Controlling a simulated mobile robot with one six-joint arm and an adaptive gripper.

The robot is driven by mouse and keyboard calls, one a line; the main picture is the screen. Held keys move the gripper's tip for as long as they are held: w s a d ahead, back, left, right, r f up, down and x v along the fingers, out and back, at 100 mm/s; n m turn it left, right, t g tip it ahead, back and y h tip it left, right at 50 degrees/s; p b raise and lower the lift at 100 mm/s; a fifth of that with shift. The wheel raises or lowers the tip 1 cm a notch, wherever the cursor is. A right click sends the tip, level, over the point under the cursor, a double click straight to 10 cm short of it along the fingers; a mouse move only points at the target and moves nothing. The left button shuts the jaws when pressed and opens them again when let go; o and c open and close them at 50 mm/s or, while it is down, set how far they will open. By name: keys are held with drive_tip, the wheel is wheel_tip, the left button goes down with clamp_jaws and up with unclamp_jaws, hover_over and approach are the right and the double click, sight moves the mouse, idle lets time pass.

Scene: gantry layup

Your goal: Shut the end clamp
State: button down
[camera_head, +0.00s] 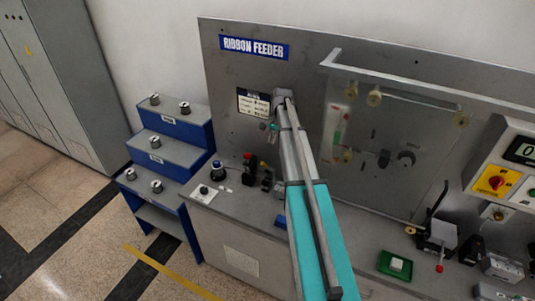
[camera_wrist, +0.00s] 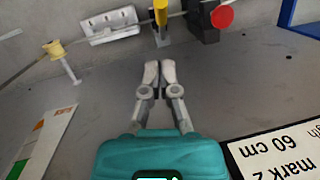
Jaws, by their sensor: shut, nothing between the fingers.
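Beyond the fingertips is a dark block (camera_wrist: 203,22) with a round red knob (camera_wrist: 222,16). A yellow upright piece (camera_wrist: 160,10) stands just left of it. The fingers touch neither. In the head view, a black fixture with a red top (camera_head: 248,165) stands on the bench left of my arm. A black-handled clamp with a red tip (camera_head: 438,242) stands farther right. I cannot tell for sure which one is the end clamp, or how far its lever is closed.
The grey back panel (camera_head: 225,85) rises behind the bench. A label plate (camera_wrist: 280,150) is close to my gripper at right. A yellow roller (camera_wrist: 55,48) and a white bracket (camera_wrist: 110,25) stand at left. A green tray (camera_head: 395,265) lies right of my arm.

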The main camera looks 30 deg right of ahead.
drive_tip(key=shift+f, duration=0.15)
drive_tip(key=b, duration=1)
hover_over(267, 167)
drive_tip(key=x, duration=0.3)
drive_tip(key=d+x, duration=0.1)
drive_tip(key=x, duration=0.2)
drive_tip(key=d+x, duration=0.1)
drive_tip(key=x, duration=0.2)
drive_tip(key=shift+w+f, duration=0.15)
drive_tip(key=shift+f, duration=0.2)
